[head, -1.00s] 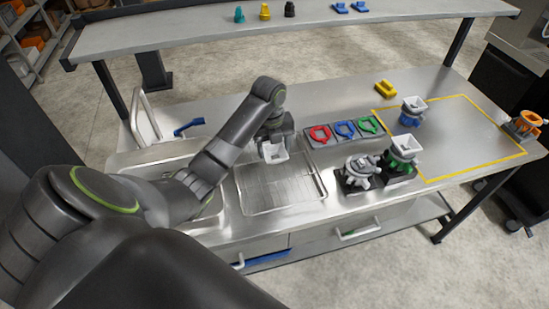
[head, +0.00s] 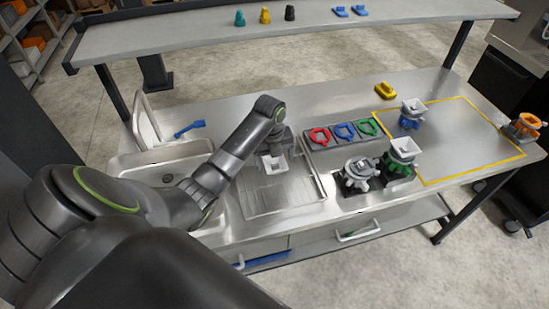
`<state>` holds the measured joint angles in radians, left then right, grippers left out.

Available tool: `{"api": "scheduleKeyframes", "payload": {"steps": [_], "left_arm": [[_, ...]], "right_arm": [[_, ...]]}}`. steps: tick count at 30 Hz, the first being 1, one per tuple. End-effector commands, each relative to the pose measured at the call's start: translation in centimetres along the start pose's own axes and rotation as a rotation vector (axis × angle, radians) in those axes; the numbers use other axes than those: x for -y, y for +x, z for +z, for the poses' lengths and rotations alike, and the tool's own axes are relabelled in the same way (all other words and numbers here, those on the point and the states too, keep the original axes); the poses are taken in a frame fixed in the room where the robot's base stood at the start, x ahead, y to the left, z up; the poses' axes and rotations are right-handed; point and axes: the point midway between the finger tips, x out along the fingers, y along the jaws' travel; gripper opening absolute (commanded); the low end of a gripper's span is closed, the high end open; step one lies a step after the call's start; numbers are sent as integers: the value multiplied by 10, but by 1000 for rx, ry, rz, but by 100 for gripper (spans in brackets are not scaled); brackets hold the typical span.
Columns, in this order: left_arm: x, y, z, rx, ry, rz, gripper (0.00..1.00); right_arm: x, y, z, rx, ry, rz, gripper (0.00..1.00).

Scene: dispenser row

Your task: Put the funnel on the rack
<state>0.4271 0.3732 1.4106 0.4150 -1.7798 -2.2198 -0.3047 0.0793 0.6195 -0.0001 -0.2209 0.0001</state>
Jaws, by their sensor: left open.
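The funnel (head: 272,164), a white square-mouthed piece, is at the back left of the wire rack (head: 285,203) and appears to rest on it. My left gripper (head: 279,150) is open, right behind and above the funnel. The fingertips are small and partly hidden, so I cannot tell whether they touch it. The rack is a shallow metal tray beside the sink, with its front part bare. My right gripper is out of view.
Right of the rack stand a grey dispenser (head: 358,175) and a green one (head: 400,160) with a white hopper. Red, blue and green rings (head: 344,131) lie behind. A blue dispenser (head: 411,118) stands near the yellow-outlined area. The sink (head: 150,163) is left.

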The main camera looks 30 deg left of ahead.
Motion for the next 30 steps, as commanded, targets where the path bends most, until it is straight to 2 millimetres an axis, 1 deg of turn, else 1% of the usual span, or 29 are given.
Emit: {"api": "scheduleKeyframes", "payload": {"steps": [4, 8, 11, 14, 15, 18, 19, 24, 30], "left_arm": [[0, -1, 0, 0, 0, 0, 81], [0, -8, 1, 2, 1, -1, 81], [1, -22, 1, 5, 2, -3, 81], [1, -43, 2, 7, 2, -3, 81], [0, -53, 2, 7, 3, -3, 81], [0, -82, 1, 5, 2, -1, 81], [0, -88, 0, 1, 1, 0, 81], [0, -107, 0, -1, 0, 1, 81], [0, -120, 0, -1, 0, 0, 81]], "right_arm": [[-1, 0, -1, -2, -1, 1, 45], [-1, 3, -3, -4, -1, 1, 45], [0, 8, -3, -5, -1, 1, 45], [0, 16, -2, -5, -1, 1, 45], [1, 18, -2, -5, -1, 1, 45], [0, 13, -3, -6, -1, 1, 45], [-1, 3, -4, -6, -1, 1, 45], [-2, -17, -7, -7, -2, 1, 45], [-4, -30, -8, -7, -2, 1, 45]]}}
